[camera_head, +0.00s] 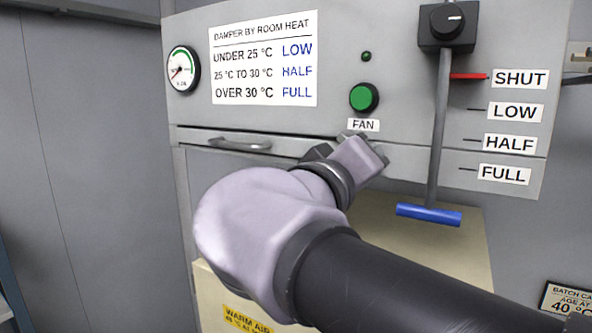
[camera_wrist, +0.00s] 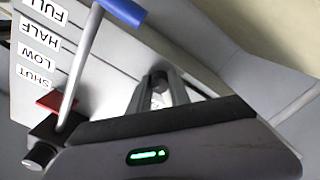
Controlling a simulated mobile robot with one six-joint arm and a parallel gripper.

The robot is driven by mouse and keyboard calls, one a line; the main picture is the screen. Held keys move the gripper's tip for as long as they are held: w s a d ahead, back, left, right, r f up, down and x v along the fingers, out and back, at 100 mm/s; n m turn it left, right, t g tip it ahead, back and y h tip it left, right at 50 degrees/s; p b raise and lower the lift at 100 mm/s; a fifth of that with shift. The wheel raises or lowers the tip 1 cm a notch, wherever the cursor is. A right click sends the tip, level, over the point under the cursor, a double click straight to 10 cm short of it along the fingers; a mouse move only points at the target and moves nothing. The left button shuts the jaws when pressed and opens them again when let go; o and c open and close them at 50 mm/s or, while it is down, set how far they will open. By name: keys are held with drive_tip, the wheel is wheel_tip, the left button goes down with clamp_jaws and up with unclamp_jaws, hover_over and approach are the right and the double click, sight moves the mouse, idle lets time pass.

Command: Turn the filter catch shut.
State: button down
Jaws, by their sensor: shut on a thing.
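My gripper (camera_head: 368,150) is at the front of the grey panel, just below the FAN label. In the wrist view my gripper's two fingers (camera_wrist: 162,92) are closed around a small dark rounded piece, which looks like the filter catch (camera_wrist: 159,77). In the head view my wrist and gripper hide most of the catch, so I cannot tell which way it is turned. The filter front (camera_head: 300,146) is a narrow grey strip with a bar handle (camera_head: 240,144) to the left of my gripper.
A damper lever (camera_head: 438,130) with a blue grip (camera_head: 429,214) hangs close to the right of my gripper. Its red pointer (camera_head: 468,76) is at SHUT. A green fan button (camera_head: 364,97) is just above. A gauge (camera_head: 183,69) and notice (camera_head: 263,60) are upper left.

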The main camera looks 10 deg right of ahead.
drive_tip(key=n, duration=0.3)
drive_tip(key=shift+n, duration=1.8)
drive_tip(key=c, duration=1.5)
unclamp_jaws()
drive_tip(key=shift+a, duration=0.1)
drive_tip(key=p+v, duration=0.1)
drive_tip(key=v, duration=1.6)
drive_tip(key=shift+s, duration=0.15)
